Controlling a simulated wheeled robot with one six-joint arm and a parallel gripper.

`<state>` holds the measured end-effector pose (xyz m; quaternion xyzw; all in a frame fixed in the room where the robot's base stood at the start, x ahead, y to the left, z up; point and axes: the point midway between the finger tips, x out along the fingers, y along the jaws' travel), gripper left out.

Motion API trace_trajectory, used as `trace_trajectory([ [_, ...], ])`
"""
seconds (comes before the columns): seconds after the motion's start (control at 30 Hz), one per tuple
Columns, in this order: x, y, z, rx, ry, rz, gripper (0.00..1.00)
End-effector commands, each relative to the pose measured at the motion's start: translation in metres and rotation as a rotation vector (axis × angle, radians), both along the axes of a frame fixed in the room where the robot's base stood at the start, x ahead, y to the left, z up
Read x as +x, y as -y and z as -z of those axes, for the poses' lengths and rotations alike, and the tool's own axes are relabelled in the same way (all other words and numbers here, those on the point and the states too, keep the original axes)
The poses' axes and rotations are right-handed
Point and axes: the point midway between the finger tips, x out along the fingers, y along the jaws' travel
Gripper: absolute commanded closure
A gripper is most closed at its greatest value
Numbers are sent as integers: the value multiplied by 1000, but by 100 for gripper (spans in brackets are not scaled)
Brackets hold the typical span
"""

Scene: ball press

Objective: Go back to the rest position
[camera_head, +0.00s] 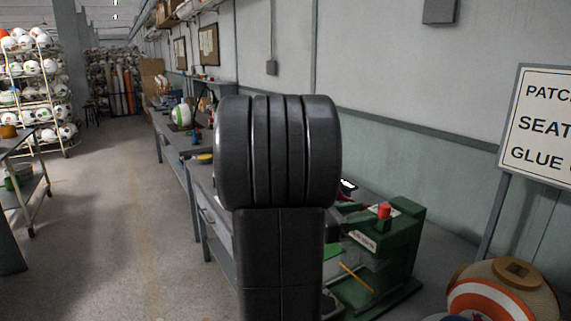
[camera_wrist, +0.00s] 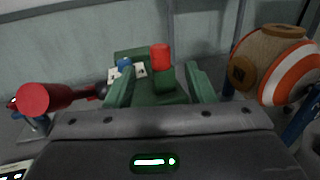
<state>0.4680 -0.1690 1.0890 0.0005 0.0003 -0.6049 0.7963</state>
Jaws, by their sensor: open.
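My gripper (camera_wrist: 159,76) is open in the wrist view, its two fingers apart with nothing held between them. Beyond the fingers is the green press (camera_wrist: 140,54), with a red knob (camera_wrist: 161,57) showing in the gap between them. I cannot tell how far the fingers are from it. In the head view my arm stands upright in the middle and hides my gripper. The green press (camera_head: 404,240) is just right of my arm, with its red knob (camera_head: 384,211) on top.
A workbench (camera_head: 176,148) runs along the wall, holding a green-and-white ball (camera_head: 182,115). A striped ball (camera_head: 495,300) is at the lower right, below a sign (camera_head: 540,125). Ball racks (camera_head: 40,95) stand left. The aisle floor (camera_head: 110,220) is clear.

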Motion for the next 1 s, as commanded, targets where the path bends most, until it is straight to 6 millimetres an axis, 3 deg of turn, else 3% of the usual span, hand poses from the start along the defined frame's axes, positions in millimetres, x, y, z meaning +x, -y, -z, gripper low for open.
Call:
trace_trajectory([
  [0.6, 20, 75, 0, 0, 1, 2, 51],
  [1.0, 23, 83, 0, 1, 0, -1, 51],
])
